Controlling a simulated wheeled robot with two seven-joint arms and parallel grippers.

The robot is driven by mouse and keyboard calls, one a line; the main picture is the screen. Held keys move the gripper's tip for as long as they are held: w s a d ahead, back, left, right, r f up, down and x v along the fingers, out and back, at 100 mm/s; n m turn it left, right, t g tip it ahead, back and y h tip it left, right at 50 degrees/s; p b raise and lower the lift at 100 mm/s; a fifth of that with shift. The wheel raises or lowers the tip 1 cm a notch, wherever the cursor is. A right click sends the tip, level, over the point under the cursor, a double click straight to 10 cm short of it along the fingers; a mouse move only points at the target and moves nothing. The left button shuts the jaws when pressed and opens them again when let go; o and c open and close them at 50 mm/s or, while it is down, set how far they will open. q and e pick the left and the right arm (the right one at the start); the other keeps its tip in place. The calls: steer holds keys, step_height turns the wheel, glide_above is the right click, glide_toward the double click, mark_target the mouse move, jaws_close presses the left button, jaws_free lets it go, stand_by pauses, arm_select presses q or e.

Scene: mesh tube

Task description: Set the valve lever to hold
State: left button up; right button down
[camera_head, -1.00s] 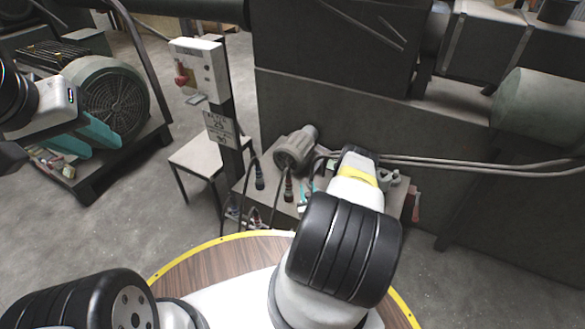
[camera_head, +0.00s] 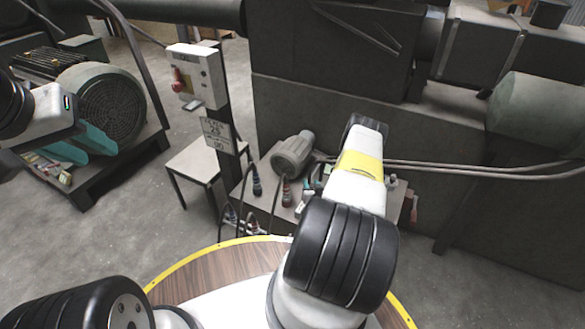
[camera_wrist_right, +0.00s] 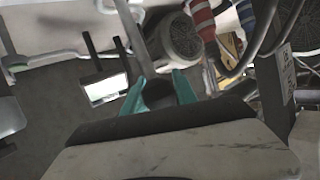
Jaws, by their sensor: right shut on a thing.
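The valve lever (camera_wrist_right: 137,38) shows in the right wrist view as a grey bar running up from between the teal fingers. My right gripper (camera_wrist_right: 160,84) is shut on its near end. The lever's markings and hold position cannot be made out. In the head view my right forearm hides the lever and most of the right gripper. My left gripper (camera_head: 95,147) is at the left of the head view, with its teal fingers apart and empty, in front of the green motor.
A grey pump motor (camera_head: 292,155) and cables with red and blue connectors (camera_head: 257,180) stand on the low bench by my right arm. A control box (camera_head: 195,75) on a post is left of it. A white stool (camera_head: 195,163) stands behind. Open floor lies left.

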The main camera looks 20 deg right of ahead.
steer(key=shift+w+d+f, duration=0.15)
steer(key=shift+w+d, duration=0.25)
steer(key=shift+d, duration=0.15)
steer(key=c, duration=1)
jaws_free()
steer(key=shift+f, duration=0.1)
steer(key=shift+c, duration=0.2)
steer(key=shift+o, duration=0.2)
steer(key=v, duration=0.7)
steer(key=shift+s, duration=0.35)
